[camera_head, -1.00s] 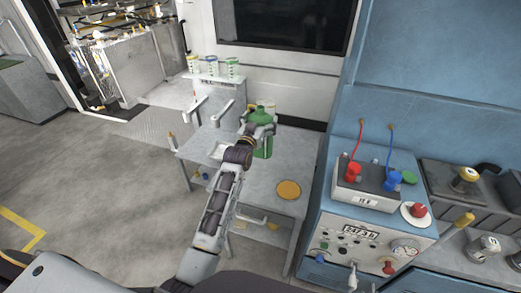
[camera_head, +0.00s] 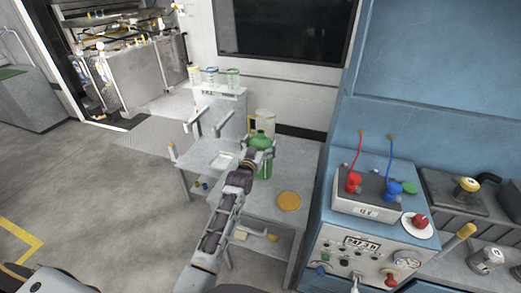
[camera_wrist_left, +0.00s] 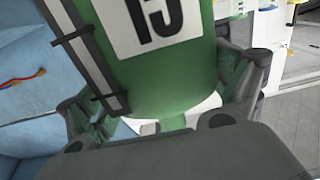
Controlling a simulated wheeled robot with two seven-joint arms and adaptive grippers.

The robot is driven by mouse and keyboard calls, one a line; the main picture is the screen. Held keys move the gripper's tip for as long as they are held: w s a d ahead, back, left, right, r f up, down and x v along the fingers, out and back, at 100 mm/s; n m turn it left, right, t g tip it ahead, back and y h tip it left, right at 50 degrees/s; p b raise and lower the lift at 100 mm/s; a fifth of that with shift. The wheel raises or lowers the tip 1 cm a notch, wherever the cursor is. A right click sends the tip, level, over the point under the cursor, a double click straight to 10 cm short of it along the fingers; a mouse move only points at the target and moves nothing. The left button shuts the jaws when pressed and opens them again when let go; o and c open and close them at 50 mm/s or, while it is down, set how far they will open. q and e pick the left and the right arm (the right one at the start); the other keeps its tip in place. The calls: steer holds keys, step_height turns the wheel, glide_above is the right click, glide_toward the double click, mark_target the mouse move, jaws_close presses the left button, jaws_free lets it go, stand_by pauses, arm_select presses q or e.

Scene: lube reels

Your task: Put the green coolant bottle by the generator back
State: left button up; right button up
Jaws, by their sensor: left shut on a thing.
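The green coolant bottle (camera_head: 262,163) is upright in the head view, over the back part of the grey table (camera_head: 225,198). My left gripper (camera_head: 258,150) is shut on it. In the left wrist view the bottle (camera_wrist_left: 165,75) fills the middle, with a white label reading "15" and a dark strip along its left side. The fingers of my left gripper (camera_wrist_left: 165,108) are on both sides of it. I cannot tell whether its base touches the table. My right gripper is not in view.
A pale, see-through container (camera_head: 265,122) stands close behind the bottle. An orange disc (camera_head: 289,201) lies on the table's front right. A blue machine (camera_head: 322,232) with a cabled battery (camera_head: 365,208) stands at right. Several small cups (camera_head: 212,77) sit on the back-left shelf.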

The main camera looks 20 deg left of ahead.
arm_select(q)
steer(key=shift+f, duration=1.4)
steer(key=o, duration=1.7)
steer(key=shift+f, duration=0.1)
steer(key=shift+o, duration=0.2)
steer(key=s, duration=1.2)
steer(key=shift+a+r, duration=0.2)
